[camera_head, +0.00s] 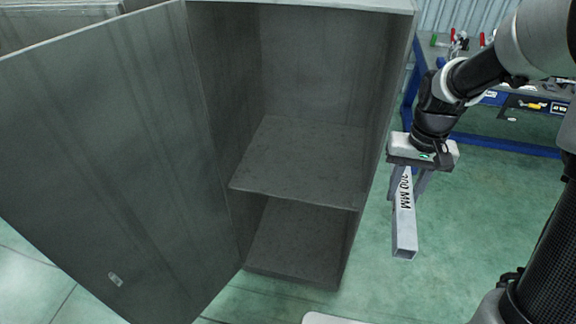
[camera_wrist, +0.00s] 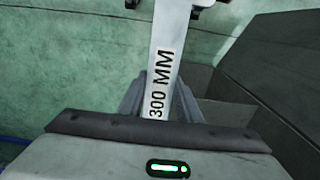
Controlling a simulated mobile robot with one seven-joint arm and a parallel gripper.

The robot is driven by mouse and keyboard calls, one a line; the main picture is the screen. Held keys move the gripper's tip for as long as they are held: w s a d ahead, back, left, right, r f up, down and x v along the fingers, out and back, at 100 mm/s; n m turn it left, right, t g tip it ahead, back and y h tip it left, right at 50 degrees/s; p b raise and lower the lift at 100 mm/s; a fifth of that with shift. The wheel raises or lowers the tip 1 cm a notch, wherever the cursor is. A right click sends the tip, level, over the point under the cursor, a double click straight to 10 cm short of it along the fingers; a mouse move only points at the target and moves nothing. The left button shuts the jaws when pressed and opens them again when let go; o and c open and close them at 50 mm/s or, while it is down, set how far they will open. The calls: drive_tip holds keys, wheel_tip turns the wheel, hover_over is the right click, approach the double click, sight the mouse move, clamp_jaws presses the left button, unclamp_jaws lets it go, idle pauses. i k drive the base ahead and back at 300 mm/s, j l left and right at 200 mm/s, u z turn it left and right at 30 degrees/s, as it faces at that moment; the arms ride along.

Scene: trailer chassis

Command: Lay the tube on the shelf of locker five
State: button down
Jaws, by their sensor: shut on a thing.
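The tube (camera_head: 404,228) is a grey square metal tube marked "300 MM". My gripper (camera_head: 407,186) is shut on it and holds it above the floor, to the right of the locker. In the wrist view the tube (camera_wrist: 165,65) runs up from between the fingers of my gripper (camera_wrist: 160,105). The locker (camera_head: 320,60) is grey and its door (camera_head: 110,150) stands wide open to the left. Its shelf (camera_head: 300,160) is bare. No locker number is readable, so I cannot tell if it is locker five.
A blue-framed workbench (camera_head: 480,110) with tools on it stands at the back right. The locker's right side wall lies between the tube and the shelf. The locker's bottom (camera_head: 295,245) is empty. Green floor (camera_head: 480,220) is clear around the tube.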

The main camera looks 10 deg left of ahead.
sight(297, 178)
drive_tip(key=i+j, duration=0.15)
drive_tip(key=j, duration=0.25)
drive_tip(key=i+j, duration=0.1)
drive_tip(key=j, duration=0.25)
drive_tip(key=i+j, duration=0.15)
drive_tip(key=j, duration=0.25)
drive_tip(key=i+j, duration=0.15)
drive_tip(key=j, duration=0.25)
